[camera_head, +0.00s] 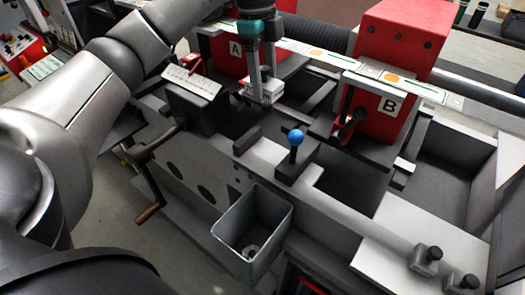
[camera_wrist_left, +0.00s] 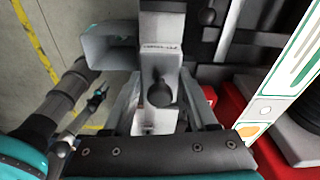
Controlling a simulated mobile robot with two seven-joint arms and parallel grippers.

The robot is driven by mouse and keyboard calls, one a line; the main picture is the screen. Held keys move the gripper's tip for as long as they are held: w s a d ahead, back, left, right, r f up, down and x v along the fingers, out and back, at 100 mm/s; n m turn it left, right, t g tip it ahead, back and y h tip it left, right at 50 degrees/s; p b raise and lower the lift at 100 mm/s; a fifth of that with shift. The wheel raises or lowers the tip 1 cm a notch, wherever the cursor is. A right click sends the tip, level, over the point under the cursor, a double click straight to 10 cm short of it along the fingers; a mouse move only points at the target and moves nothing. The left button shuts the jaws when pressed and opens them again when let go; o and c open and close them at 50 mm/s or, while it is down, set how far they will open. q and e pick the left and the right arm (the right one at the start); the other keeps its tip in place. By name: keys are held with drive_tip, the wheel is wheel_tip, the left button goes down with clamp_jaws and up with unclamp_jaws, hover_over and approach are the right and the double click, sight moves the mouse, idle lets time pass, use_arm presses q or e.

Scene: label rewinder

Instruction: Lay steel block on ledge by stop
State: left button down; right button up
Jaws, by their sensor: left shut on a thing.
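My left gripper (camera_head: 263,80) points down over the machine, between the red blocks marked A and B. It is shut on a pale steel block (camera_head: 262,93), which appears held above the machine. In the left wrist view, the fingers of my left gripper (camera_wrist_left: 160,92) stand either side of the steel block (camera_wrist_left: 152,65) with its dark round knob. Grey ledges run along the machine's front (camera_head: 205,150); a small dark raised block (camera_head: 247,140) stands on the front edge. I cannot tell for sure which part is the stop. My right gripper is not in view.
A blue-topped knob (camera_head: 295,137) stands upright right of the held block. A grey open bin (camera_head: 253,225) hangs at the front. Two knobbed steel blocks (camera_head: 427,258) sit on the front-right plate (camera_head: 385,248). Red block B (camera_head: 385,110) and a label strip (camera_head: 320,58) lie behind.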

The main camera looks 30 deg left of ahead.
sight(265, 157)
use_arm(q)
wheel_tip(265, 157, down, 19)
drive_tip(key=shift+f+b, duration=0.2)
drive_tip(key=shift+b, duration=0.35)
drive_tip(key=shift+f, duration=0.2)
drive_tip(key=shift+c, duration=0.9)
unclamp_jaws()
wheel_tip(265, 157, up, 12)
drive_tip(key=a, duration=0.1)
drive_tip(key=shift+a+r+p, duration=0.15)
drive_tip(key=shift+a+p, duration=0.05)
drive_tip(key=shift+p, duration=0.15)
